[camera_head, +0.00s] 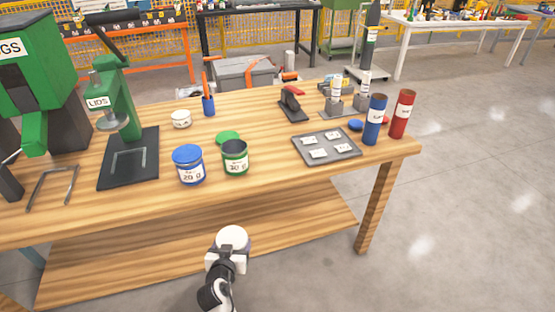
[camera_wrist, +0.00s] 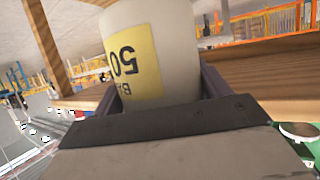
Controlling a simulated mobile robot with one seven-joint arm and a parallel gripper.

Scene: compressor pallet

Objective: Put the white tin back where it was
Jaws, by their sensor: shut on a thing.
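The white tin (camera_head: 232,237) is in my gripper (camera_head: 229,256), in front of the table's front edge in the head view. The wrist view shows the white tin (camera_wrist: 165,45) close up between the two fingers, with a yellow label reading 50 upside down. My gripper is shut on the tin, and the tin is clear of the tabletop. A blue-lidded tin (camera_head: 189,165) labelled 20 and an open green tin (camera_head: 235,157) labelled 30 stand side by side on the wooden table (camera_head: 260,105). A green lid (camera_head: 228,138) lies behind them.
A small white pot (camera_head: 181,119) and a blue pen cup (camera_head: 208,105) stand further back. A grey tray (camera_head: 327,146), a blue tube (camera_head: 375,119) and a red tube (camera_head: 402,114) are at the right. A green lid press (camera_head: 110,95) stands left. A lower shelf (camera_head: 170,255) runs underneath.

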